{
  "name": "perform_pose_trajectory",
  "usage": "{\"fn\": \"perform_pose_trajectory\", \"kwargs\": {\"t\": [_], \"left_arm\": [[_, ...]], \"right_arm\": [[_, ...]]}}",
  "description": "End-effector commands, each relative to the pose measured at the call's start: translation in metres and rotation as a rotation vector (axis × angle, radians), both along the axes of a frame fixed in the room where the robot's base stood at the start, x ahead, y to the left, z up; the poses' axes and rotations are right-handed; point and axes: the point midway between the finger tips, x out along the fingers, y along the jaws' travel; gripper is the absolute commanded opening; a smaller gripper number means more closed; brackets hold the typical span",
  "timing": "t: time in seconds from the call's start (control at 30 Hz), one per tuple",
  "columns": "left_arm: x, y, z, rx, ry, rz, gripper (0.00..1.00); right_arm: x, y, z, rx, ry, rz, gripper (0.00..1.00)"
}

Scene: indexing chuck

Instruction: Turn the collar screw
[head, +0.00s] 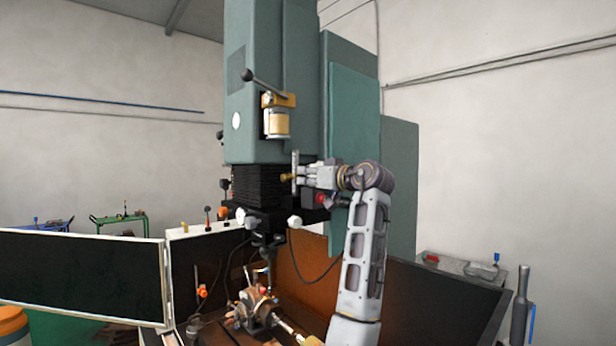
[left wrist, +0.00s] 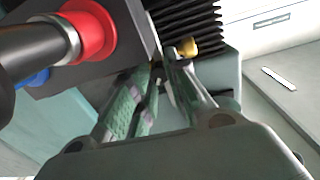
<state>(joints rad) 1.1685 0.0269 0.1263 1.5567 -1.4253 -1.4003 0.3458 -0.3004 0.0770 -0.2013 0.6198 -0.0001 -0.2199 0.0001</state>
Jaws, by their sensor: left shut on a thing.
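My left gripper (head: 301,174) reaches the front of the green machine, beside the black bellows. In the left wrist view its two fingers (left wrist: 160,74) are close together, shut on a thin pale part (left wrist: 163,88) that they mostly hide. In the head view an upright pale bar (head: 295,160) shows at the fingertips. A brass knob (head: 287,177) is just left of the fingertips; in the left wrist view a brass knob (left wrist: 188,47) lies just beyond them. I cannot tell which of these is the collar screw. My right gripper is not in view.
The green machine (head: 350,110) stands behind my arm. A red knob (head: 320,198) is just below the gripper; a red-collared black handle (left wrist: 90,30) is close in the left wrist view. A chuck (head: 258,308) sits below. Panels (head: 80,275) enclose the base.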

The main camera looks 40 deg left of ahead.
Motion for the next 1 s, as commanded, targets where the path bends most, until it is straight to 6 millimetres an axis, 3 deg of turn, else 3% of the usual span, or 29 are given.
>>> {"fn": "perform_pose_trajectory", "kwargs": {"t": [0.57,0.6,0.77,1.0], "left_arm": [[0.0002,-0.0002,0.0007,0.011,0.103,-0.001,0.0],[0.0002,-0.0002,0.0007,0.011,0.103,-0.001,0.19],[0.0002,-0.0002,0.0005,0.01,0.104,-0.001,0.4],[0.0002,-0.0002,0.0003,0.009,0.103,0.0,0.4]], "right_arm": [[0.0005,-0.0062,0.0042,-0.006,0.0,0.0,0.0],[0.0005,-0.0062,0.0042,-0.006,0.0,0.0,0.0],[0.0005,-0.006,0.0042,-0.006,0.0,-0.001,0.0],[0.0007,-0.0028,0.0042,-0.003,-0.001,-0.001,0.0]]}}
